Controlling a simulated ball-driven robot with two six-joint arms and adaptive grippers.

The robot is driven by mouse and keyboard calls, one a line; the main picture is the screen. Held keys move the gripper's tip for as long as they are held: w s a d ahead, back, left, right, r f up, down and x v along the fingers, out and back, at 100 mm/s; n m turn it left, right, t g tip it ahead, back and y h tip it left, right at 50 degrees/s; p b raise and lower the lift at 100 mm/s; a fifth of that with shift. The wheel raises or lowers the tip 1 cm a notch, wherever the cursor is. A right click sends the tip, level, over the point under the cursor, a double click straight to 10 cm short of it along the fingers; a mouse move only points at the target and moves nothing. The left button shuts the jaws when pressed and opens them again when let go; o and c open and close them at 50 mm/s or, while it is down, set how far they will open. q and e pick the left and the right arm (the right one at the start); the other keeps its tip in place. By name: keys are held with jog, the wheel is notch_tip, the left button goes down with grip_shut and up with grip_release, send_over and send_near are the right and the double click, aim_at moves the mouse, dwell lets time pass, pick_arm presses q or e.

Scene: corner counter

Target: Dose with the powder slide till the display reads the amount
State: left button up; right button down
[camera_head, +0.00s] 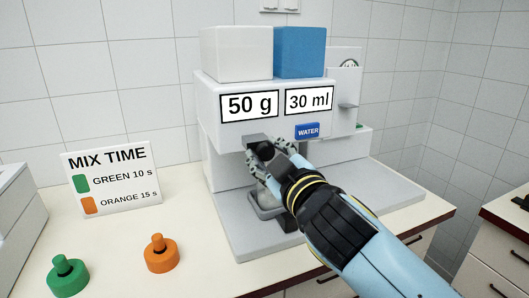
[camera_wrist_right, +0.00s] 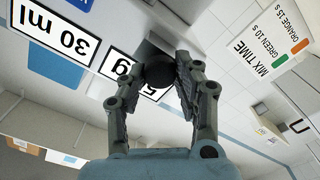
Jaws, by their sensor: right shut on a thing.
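The dosing machine (camera_head: 222,132) stands on the counter with a white box and a blue box on top. Its left label (camera_head: 250,105) reads 50 g and its right label (camera_head: 309,100) reads 30 ml. My right gripper (camera_head: 267,150) is at the machine's front, below the 50 g label, shut on a dark round knob (camera_wrist_right: 159,74), which I take to be the powder slide's. A grey container (camera_head: 266,200) sits below, partly hidden by my gripper. My left gripper is not in view.
A MIX TIME sign (camera_head: 110,180) lists green 10 s and orange 15 s. A green knobbed piece (camera_head: 68,277) and an orange one (camera_head: 161,254) stand on the counter at front left. A blue WATER button (camera_head: 307,131) is just right of my gripper.

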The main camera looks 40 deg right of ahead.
jog(key=shift+f, duration=0.2)
jog(key=c, duration=1.4)
grip_release()
jog(key=o, duration=0.4)
jog(key=shift+s, duration=0.1)
jog(key=shift+o, duration=0.3)
jog(key=shift+s+a+r, duration=0.1)
jog(key=shift+r, duration=0.05)
jog(key=shift+s, duration=0.1)
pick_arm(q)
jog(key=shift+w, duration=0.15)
pick_arm(e)
jog(key=v, duration=1.1)
jog(key=shift+s, duration=0.4)
